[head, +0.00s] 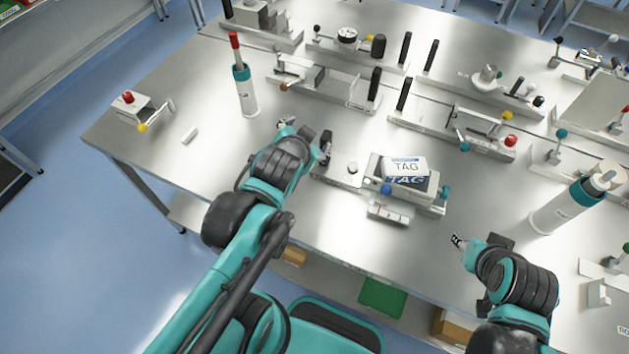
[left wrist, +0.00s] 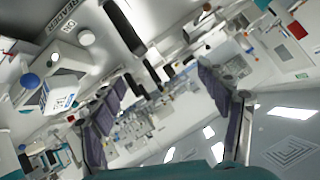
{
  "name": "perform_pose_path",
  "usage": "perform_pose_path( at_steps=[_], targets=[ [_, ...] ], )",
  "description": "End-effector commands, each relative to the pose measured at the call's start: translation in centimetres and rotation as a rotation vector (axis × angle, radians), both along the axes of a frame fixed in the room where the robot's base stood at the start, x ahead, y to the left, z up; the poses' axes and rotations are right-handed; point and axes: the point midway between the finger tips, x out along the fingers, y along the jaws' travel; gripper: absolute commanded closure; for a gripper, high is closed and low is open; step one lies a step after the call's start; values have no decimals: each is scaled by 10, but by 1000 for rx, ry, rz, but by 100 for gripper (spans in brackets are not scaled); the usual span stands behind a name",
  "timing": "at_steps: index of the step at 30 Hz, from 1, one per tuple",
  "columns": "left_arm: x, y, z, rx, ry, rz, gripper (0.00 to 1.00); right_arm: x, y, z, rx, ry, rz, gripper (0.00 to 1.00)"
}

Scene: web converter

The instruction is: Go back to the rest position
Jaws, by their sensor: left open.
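My left gripper (head: 308,132) is over the metal workbench (head: 230,165), left of the white block marked TAG (head: 405,168). In the left wrist view its two dark fingers (left wrist: 165,115) are wide apart with nothing between them. My right gripper (head: 472,243) is near the bench's front edge, right of and nearer than the TAG block. I see nothing held in it, but its finger gap is unclear.
A white cylinder with a red top (head: 246,92) stands behind my left gripper. A tilted white cylinder (head: 572,203) stands right of my right gripper. Fixtures with rails and knobs (head: 335,84) line the bench's middle and back. The front left bench surface is mostly clear.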

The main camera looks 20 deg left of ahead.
Motion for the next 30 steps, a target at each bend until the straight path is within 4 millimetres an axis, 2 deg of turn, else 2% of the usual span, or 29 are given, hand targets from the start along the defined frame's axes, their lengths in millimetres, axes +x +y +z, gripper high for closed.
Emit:
perform_pose_path(
  at_steps=[1,3,7,17,20,26,30],
  targets=[
    [-22,-14,-18,-116,76,37,24,0,0,0,0,0,0,60],
    [-47,-31,-37,-245,165,83,24,0,0,0,0,0,0,60],
    [-74,-50,-53,-366,262,127,24,0,0,0,0,0,0,60],
    [-78,-53,-57,-388,280,136,24,0,0,-1,0,0,0,60],
    [-78,-53,-68,-387,280,135,24,0,0,-12,0,0,0,60],
    [-78,-53,-104,-385,279,135,24,0,0,-48,0,0,0,60],
    [-78,-52,-103,-385,279,135,24,0,0,-47,0,0,0,60]
  ],
)
